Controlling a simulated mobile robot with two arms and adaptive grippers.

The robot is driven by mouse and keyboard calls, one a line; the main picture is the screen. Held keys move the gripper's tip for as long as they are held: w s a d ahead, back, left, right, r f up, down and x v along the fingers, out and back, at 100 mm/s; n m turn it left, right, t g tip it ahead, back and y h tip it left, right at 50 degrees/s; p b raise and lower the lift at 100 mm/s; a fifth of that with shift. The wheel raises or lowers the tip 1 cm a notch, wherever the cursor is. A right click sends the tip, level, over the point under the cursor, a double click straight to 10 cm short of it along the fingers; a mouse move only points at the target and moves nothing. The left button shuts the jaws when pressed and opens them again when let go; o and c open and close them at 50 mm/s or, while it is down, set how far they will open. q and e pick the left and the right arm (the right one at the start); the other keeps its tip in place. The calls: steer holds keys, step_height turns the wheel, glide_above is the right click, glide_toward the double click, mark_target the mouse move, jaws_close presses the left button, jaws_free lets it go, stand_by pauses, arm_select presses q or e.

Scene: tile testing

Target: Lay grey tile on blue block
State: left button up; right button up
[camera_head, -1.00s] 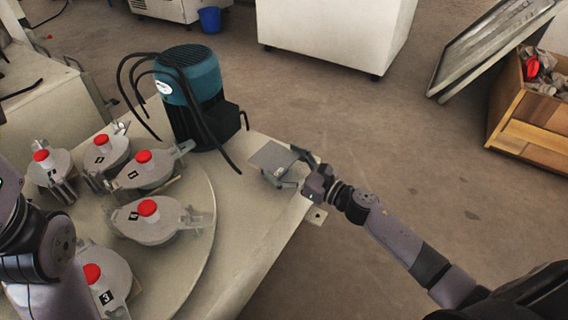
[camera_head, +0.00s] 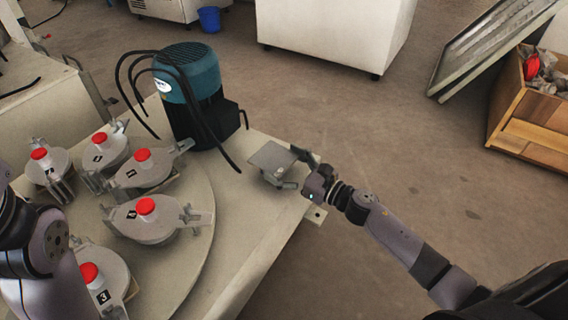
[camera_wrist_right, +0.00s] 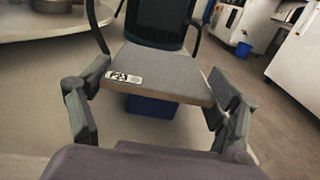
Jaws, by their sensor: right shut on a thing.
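I cannot tell whether tile and block touch. The block is hidden in the head view. My left arm is at the left edge; its gripper is out of view.
The pale machine table (camera_head: 262,225) carries a turntable with several red-knobbed metal fixtures (camera_head: 147,208). A teal and black motor (camera_head: 192,85) with black cables stands just behind the tile. A wooden crate (camera_head: 530,125) is at the right.

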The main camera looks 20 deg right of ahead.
steer(key=o, duration=1.5)
steer(key=shift+o, duration=0.2)
steer(key=shift+s, duration=0.1)
steer(key=shift+s+d, duration=0.35)
steer(key=shift+s, duration=0.1)
steer(key=shift+v, duration=1.35)
steer(key=shift+s+d+b, duration=0.3)
steer(key=shift+s+b, duration=0.05)
steer(key=shift+s, duration=0.1)
